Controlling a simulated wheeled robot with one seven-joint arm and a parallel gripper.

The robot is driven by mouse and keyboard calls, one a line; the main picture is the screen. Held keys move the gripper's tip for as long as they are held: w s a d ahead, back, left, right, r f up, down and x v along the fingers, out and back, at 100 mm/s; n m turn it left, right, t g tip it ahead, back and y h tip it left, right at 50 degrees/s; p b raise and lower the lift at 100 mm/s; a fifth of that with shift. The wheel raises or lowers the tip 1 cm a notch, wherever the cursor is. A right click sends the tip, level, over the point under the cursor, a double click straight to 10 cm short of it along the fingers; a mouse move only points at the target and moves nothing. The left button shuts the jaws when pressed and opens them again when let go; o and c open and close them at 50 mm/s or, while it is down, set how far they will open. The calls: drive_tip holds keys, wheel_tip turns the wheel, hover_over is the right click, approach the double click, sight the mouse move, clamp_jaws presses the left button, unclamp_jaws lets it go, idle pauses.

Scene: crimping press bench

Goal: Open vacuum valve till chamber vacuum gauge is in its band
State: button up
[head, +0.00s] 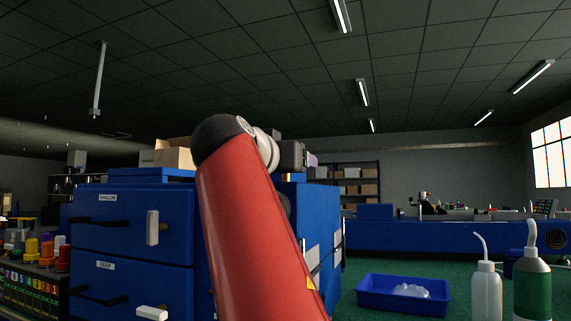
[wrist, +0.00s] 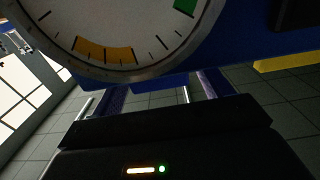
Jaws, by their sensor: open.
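A round white gauge (wrist: 100,20) with black ticks fills the top left of the wrist view, cut off by the frame. An orange band (wrist: 105,52) and part of a green band (wrist: 185,5) show on its face. I see no needle in the visible part. I cannot tell from its face if this is the chamber vacuum gauge. My gripper (wrist: 163,84) is open and empty below the gauge in the wrist view, its two purplish fingers apart. In the head view my red arm hides most of the gripper (head: 311,160). I cannot make out a vacuum valve in either view.
Blue drawers (head: 135,235) labelled shallow and deep stand at left, beside several coloured-cap bottles (head: 45,248). A blue tray (head: 403,294) and two bottles, one white (head: 487,294) and one green (head: 531,285), stand at right on a green surface. A yellow bar (wrist: 290,62) shows in the wrist view.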

drive_tip(key=b+v, duration=0.2)
drive_tip(key=v, duration=0.5)
drive_tip(key=shift+s+a, duration=0.15)
drive_tip(key=shift+s, duration=0.25)
